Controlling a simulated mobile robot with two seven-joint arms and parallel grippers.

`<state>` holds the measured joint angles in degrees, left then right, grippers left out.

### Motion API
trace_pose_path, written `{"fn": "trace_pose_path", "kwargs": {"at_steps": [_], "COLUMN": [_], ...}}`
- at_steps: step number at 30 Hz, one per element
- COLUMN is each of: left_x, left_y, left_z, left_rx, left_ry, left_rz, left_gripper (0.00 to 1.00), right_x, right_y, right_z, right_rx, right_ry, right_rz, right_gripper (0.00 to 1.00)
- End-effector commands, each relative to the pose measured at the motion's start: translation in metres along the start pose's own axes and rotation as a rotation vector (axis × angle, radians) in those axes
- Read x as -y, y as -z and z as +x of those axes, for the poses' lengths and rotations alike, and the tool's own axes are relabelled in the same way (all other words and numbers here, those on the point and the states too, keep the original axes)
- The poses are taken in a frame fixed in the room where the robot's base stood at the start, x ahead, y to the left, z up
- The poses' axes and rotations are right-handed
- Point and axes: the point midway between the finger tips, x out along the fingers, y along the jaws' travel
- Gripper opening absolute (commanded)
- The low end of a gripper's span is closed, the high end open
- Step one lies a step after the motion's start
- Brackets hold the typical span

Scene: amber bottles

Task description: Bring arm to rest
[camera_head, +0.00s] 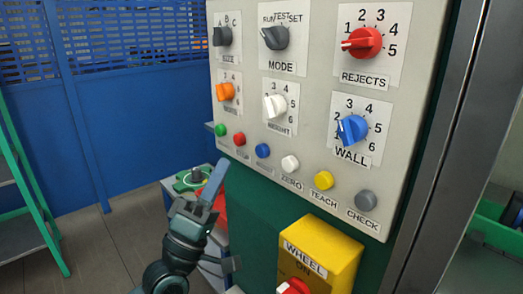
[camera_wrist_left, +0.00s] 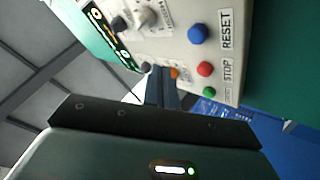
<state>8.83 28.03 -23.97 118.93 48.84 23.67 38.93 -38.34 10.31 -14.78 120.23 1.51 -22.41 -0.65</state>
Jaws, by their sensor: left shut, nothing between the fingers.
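My left gripper (camera_head: 217,172) shows in the head view, in front of the lower left of the control panel. Its fingers are together and empty, pointing up. In the left wrist view its closed fingers (camera_wrist_left: 160,75) reach toward a panel with knobs and buttons. I cannot tell the exact gap to the panel, but no contact is visible. My right gripper is in neither view.
The light control panel (camera_head: 312,75) carries several knobs, including a red REJECTS knob (camera_head: 362,43) and a blue WALL knob (camera_head: 352,130). A row of coloured buttons runs below. A yellow WHEEL box (camera_head: 335,250) juts out underneath. A green-framed rack (camera_head: 28,190) stands left; floor (camera_head: 120,245) shows between.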

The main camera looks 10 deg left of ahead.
Motion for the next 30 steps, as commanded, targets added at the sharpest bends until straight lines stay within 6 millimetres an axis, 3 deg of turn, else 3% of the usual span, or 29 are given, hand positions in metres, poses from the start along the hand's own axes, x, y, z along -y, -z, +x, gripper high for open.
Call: {"fn": "trace_pose_path", "kwargs": {"at_steps": [2, 4, 8, 12, 15, 18, 21, 25, 30], "left_x": [0.002, 0.015, 0.053, 0.094, 0.111, 0.116, 0.115, 0.111, 0.111], "left_y": [-0.002, -0.015, -0.056, -0.102, -0.125, -0.139, -0.146, -0.15, -0.15], "left_z": [-0.002, -0.016, -0.069, -0.157, -0.225, -0.286, -0.332, -0.364, -0.37], "left_rx": [0.004, 0.041, 0.188, 0.445, 0.648, 0.839, 0.989, 1.099, 1.12], "left_ry": [0.009, 0.071, 0.266, 0.514, 0.665, 0.776, 0.849, 0.894, 0.901], "left_rz": [0.006, 0.063, 0.26, 0.508, 0.649, 0.752, 0.817, 0.857, 0.865], "left_gripper": [0.0, 0.0, 0.0, 0.0, 0.0, 0.0, 0.0, 0.0, 0.0], "right_x": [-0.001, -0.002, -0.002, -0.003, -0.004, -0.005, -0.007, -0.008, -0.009], "right_y": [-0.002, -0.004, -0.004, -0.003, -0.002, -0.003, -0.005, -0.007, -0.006], "right_z": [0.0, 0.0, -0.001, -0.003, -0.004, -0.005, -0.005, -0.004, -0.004], "right_rx": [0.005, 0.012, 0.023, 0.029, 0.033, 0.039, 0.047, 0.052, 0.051], "right_ry": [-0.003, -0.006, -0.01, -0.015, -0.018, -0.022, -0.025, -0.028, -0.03], "right_rz": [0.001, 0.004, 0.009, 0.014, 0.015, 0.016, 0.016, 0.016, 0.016], "right_gripper": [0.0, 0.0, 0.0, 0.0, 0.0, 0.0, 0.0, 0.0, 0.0]}}
